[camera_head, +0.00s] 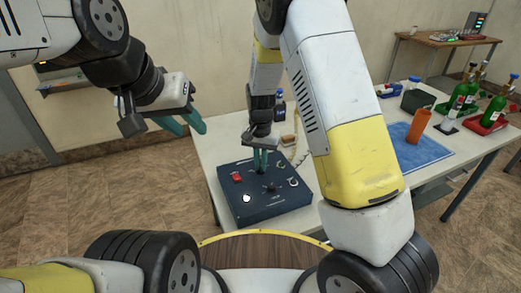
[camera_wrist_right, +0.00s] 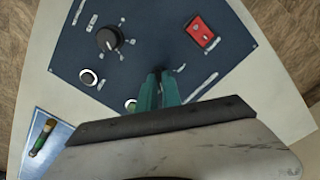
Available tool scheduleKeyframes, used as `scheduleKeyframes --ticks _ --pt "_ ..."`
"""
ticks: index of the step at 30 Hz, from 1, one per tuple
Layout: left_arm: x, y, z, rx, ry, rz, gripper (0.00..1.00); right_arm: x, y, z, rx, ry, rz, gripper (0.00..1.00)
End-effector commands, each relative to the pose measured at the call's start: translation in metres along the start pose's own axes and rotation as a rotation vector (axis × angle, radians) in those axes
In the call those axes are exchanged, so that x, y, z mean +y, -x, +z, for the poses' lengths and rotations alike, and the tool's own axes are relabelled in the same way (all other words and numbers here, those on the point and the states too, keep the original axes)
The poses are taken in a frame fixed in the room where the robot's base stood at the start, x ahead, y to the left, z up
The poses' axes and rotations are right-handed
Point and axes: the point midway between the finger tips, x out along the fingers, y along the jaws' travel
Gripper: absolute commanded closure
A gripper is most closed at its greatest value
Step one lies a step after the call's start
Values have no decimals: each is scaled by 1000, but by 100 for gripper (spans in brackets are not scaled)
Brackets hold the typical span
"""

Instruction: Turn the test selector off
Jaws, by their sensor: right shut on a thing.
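The blue control panel (camera_head: 262,208) sits on the white table. My right gripper (camera_head: 261,165) points down at it, its green fingers shut on a small dark control (camera_wrist_right: 157,71) that they mostly hide. This is likely the test selector, but no label is readable and its setting cannot be told. Another black rotary knob (camera_wrist_right: 108,39) stands apart from the fingers, and shows in the head view (camera_head: 270,187). A red switch (camera_head: 237,177) is on the panel's left, also in the wrist view (camera_wrist_right: 201,32). My left gripper (camera_head: 193,130) is open and empty, left of the panel.
On the white table (camera_head: 220,140), a blue cloth (camera_head: 430,150) with an orange cylinder (camera_head: 418,126) lies to the right. Green bottles (camera_head: 459,95) stand beyond it. A pale tube (camera_head: 303,120) runs behind the panel. A small brown table (camera_head: 440,38) stands at the back right.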

Motion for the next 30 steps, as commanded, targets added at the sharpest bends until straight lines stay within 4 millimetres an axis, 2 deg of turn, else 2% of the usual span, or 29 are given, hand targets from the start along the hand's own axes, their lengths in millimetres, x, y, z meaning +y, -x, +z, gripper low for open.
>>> scheduleKeyframes --ticks 15,21,30 --pt "0 0 0 0 0 0 64 0 1 -1 2 447 -2 100" --pt "0 0 0 0 0 0 64 0 1 -1 2 560 -1 100" --pt "0 0 0 0 0 0 64 0 1 -1 3 640 -1 100"
